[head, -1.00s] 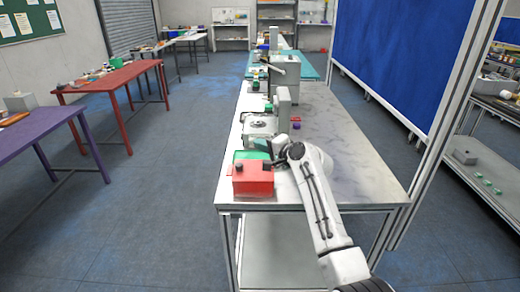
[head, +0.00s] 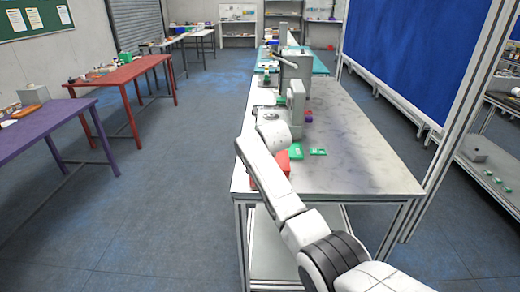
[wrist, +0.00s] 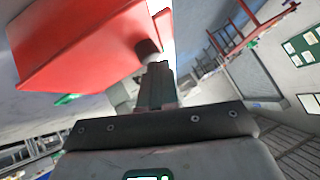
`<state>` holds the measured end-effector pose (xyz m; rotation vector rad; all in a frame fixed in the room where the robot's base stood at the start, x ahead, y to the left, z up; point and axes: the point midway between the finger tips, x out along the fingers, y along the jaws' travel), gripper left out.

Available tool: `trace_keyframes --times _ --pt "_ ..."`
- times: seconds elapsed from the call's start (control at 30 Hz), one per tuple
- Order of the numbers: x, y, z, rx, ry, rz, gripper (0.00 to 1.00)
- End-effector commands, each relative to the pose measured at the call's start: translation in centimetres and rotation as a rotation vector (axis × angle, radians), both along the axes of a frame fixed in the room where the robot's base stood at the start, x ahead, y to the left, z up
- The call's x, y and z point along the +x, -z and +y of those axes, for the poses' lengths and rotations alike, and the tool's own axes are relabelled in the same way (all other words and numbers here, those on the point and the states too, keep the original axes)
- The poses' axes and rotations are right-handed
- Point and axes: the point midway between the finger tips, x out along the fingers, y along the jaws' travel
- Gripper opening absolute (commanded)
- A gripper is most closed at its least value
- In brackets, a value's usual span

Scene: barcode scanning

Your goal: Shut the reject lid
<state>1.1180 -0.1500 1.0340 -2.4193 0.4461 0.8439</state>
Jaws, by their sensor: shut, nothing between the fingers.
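The red reject box (head: 284,168) stands at the near left corner of the grey bench, mostly hidden behind my arm in the head view. In the wrist view the red box (wrist: 85,45) fills the upper left, with a dark knob (wrist: 148,50) at its right edge. My gripper (wrist: 158,66) is shut and empty, its fingertips right by the knob; I cannot tell whether they touch it. In the head view my arm hides the gripper. I cannot tell whether the lid is open or shut.
A green block (head: 296,151) and a smaller green piece (head: 318,152) lie behind the box. A grey upright device (head: 296,118) stands farther back. The right side of the bench (head: 365,165) is clear. A red table (head: 125,75) stands across the aisle.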

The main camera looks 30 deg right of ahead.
Motion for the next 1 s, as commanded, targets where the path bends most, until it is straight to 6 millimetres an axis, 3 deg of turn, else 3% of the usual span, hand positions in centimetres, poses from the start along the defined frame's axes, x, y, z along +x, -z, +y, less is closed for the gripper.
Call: trace_keyframes --times 0.77,1.0 --pt "0.2 1.4 0.5 0.006 -0.001 0.002 0.0" --pt "0.2 -0.3 0.4 0.005 -0.001 0.002 0.0"
